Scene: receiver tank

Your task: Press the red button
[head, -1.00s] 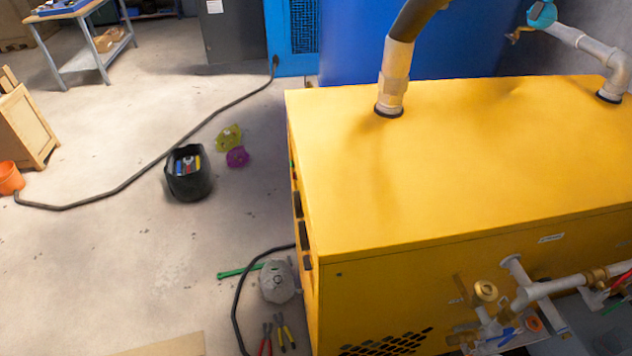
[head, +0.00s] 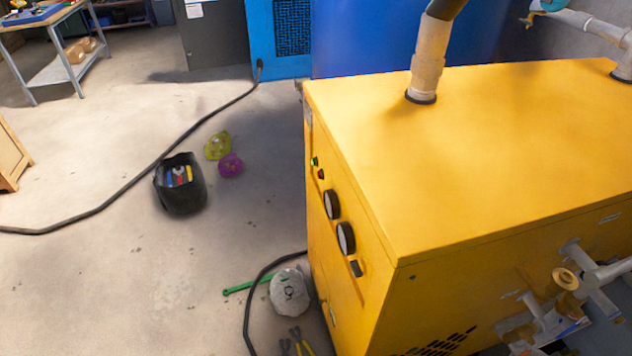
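The yellow machine (head: 480,150) fills the right side of the head view. Its left side panel is seen at a steep slant. Near the far top of that panel sit a small green button (head: 314,161) and, just below and right of it, a small dark red button (head: 321,174). Two round gauges (head: 332,205) and a dark switch (head: 356,268) are lower along the same panel. Neither of my grippers is in view, and nothing touches the panel.
A black cable (head: 150,165) runs across the floor to the blue cabinet. A black tool bucket (head: 180,185), yellow and purple items, a grey round object (head: 290,292), a green wrench (head: 247,286) and pliers lie left of the machine. Floor at the lower left is clear.

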